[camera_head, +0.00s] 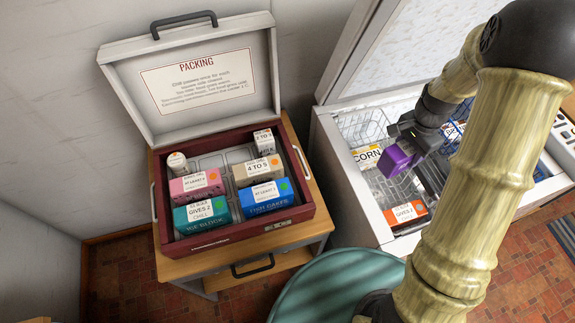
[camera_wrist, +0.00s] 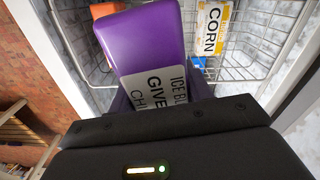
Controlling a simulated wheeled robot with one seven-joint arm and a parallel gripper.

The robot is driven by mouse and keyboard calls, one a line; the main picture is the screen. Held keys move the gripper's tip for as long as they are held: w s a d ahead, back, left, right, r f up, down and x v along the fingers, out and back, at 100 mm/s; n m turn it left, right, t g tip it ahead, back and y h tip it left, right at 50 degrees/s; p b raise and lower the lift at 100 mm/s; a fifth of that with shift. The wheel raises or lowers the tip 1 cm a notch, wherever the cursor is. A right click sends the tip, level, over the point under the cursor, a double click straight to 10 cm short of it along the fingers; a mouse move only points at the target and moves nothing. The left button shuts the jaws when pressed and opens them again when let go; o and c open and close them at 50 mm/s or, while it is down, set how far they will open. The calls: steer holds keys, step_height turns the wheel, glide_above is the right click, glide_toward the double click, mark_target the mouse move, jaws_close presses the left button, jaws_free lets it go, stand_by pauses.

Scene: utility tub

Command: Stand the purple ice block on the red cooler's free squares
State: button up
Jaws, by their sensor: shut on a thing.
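The purple ice block (camera_head: 398,160) is in my gripper (camera_head: 409,147), held above the open freezer. In the wrist view the purple ice block (camera_wrist: 148,38) shows its top and part of a white label reading "ICE BL", "GIVE", "CH"; the rest of the text is hidden by my gripper (camera_wrist: 160,98). The red cooler (camera_head: 240,236) stands open at the left. It holds a pink box (camera_head: 197,184), a teal ice block (camera_head: 202,214), a beige box (camera_head: 258,172), a blue fish cakes box (camera_head: 266,197), a milk carton (camera_head: 264,142) and a small white tub (camera_head: 177,163). Bare grid shows at its back middle.
The freezer's wire basket (camera_head: 362,127) holds a corn packet (camera_head: 367,157); an orange block (camera_head: 405,213) lies lower in the freezer. The cooler's raised lid (camera_head: 120,62) has a packing note. A teal round top (camera_head: 335,285) stands in front.

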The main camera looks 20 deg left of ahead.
steer(key=r+n+p, duration=0.2)
steer(key=p, duration=0.3)
steer(key=r+n+p, duration=0.2)
steer(key=p, duration=0.3)
steer(key=shift+w+r, duration=0.2)
steer(key=shift+r, duration=0.1)
steer(key=r+n+p, duration=0.1)
steer(key=p, duration=0.3)
steer(key=r+n+p, duration=0.1)
steer(key=n+p, duration=0.1)
steer(key=p, duration=0.2)
steer(key=shift+s+r+p, duration=0.3)
steer(key=shift+r+p, duration=0.05)
steer(key=shift+p, duration=0.05)
steer(key=p, duration=0.1)
steer(key=n+p, duration=0.1)
steer(key=shift+s+r+n+p, duration=0.15)
steer(key=shift+r+n+p, duration=0.05)
steer(key=shift+n+p, duration=0.15)
steer(key=shift+f, duration=0.15)
